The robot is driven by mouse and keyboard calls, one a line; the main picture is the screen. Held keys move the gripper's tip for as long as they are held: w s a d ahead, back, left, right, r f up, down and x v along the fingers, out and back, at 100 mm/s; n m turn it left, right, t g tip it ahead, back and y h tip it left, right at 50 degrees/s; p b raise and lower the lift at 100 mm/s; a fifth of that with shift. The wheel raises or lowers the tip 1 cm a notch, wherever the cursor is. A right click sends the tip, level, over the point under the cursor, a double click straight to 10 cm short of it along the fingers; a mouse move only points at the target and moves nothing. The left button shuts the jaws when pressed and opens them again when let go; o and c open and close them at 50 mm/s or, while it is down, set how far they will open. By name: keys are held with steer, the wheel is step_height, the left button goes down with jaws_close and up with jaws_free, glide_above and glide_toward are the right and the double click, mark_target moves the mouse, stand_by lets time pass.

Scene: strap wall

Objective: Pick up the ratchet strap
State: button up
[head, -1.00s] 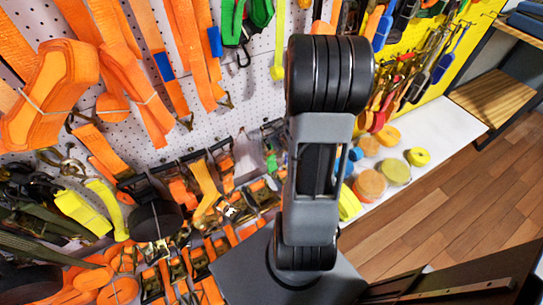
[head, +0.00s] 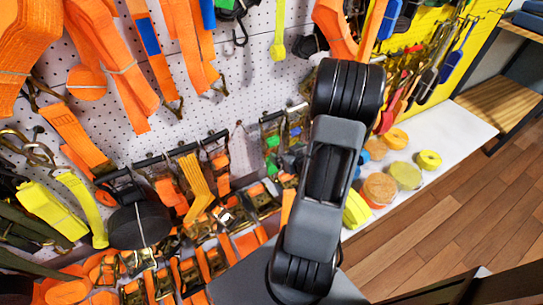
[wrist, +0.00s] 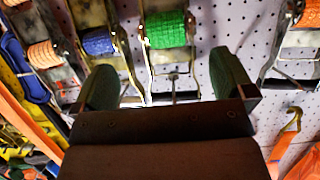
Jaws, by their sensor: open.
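Several ratchet straps hang in a row on the perforated wall, and I cannot tell which one the task means. In the wrist view, a ratchet strap with a green webbing roll (wrist: 166,30) in a metal ratchet frame is ahead of my gripper (wrist: 165,82), roughly between its fingers. My gripper is open and empty; its two dark green fingers stand apart below the roll. Left of it are a ratchet with blue webbing (wrist: 98,42) and one with orange webbing (wrist: 42,55). In the head view, my arm hides the gripper; a small green piece (head: 272,142) shows left of the arm.
Orange straps (head: 115,65) hang at upper left. A black round roll (head: 138,226) and yellow webbing (head: 50,212) are at lower left. Rolled webbing discs (head: 380,188) lie on a white shelf (head: 450,130) at right. Wood floor (head: 440,215) is clear.

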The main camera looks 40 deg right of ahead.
mark_target(274, 145)
steer(key=shift+b+x, duration=2.45)
steer(key=shift+x, duration=0.4)
steer(key=x, duration=0.2)
steer(key=b+x, duration=0.1)
steer(key=shift+w+a+f, duration=0.2)
steer(key=shift+w+a, duration=0.05)
steer(key=shift+w, duration=0.1)
steer(key=shift+b+x, duration=0.35)
steer(key=shift+x, duration=0.45)
steer(key=shift+r, duration=0.1)
steer(key=shift+c, duration=0.4)
steer(key=c, duration=1.3)
steer(key=shift+w+r, duration=0.1)
steer(key=shift+c, duration=0.6)
steer(key=shift+r, duration=0.15)
